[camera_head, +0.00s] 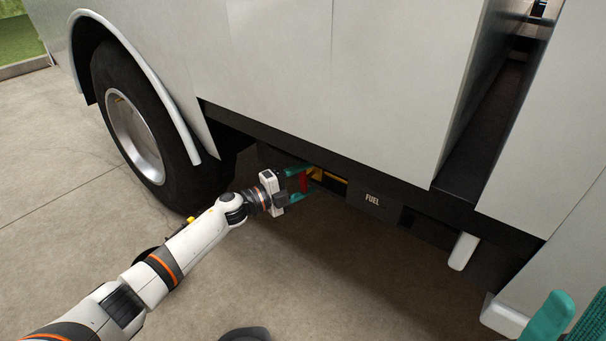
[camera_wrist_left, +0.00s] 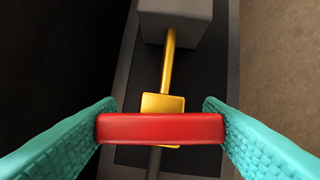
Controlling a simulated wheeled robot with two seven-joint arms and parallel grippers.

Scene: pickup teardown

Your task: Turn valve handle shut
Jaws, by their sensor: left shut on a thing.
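The red valve handle (camera_wrist_left: 160,128) is a bar that lies crosswise to the yellow pipe in the left wrist view. It sits over a square yellow valve body (camera_wrist_left: 163,103). The handle also shows small and partly hidden in the head view (camera_head: 304,182), under the truck's side. My left gripper (camera_head: 302,182) is shut on the handle, with one teal finger at each end of the bar. My right gripper (camera_head: 574,318) shows only in part at the bottom right corner of the head view. Its teal fingers are apart, with nothing seen between them.
The yellow pipe (camera_wrist_left: 168,65) runs from the valve to a grey block (camera_wrist_left: 175,20). A dark panel marked FUEL (camera_head: 372,200) is just right of the valve. The truck's body (camera_head: 330,80) overhangs above, and a wheel (camera_head: 135,135) stands left. The concrete floor below is open.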

